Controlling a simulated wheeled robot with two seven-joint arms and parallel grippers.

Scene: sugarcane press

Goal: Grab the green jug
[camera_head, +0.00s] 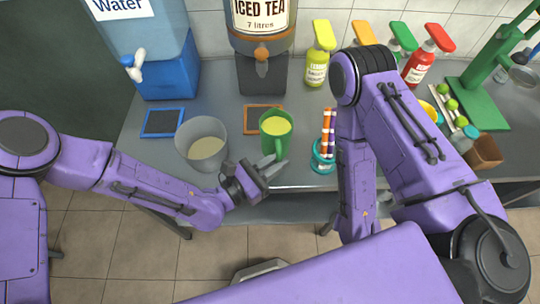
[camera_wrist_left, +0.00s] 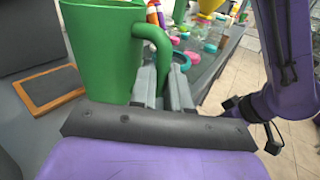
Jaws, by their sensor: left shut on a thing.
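The green jug (camera_head: 275,135) stands upright on the grey counter near its front edge, with pale yellow contents. Its handle faces the front, towards my left gripper (camera_head: 270,168). In the left wrist view the jug (camera_wrist_left: 103,55) fills the upper left. There the fingers of my left gripper (camera_wrist_left: 163,88) are at the lower part of the handle (camera_wrist_left: 158,45), shut on it. Part of the fingers' contact is hidden behind the handle. My right arm reaches down to the right of the jug.
A grey pot (camera_head: 203,146) stands close left of the jug. A teal holder (camera_head: 322,160) with striped straws is to its right. The iced tea dispenser (camera_head: 262,60) and an orange-framed slate (camera_head: 262,118) are behind. The water dispenser (camera_head: 165,75) is at the back left.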

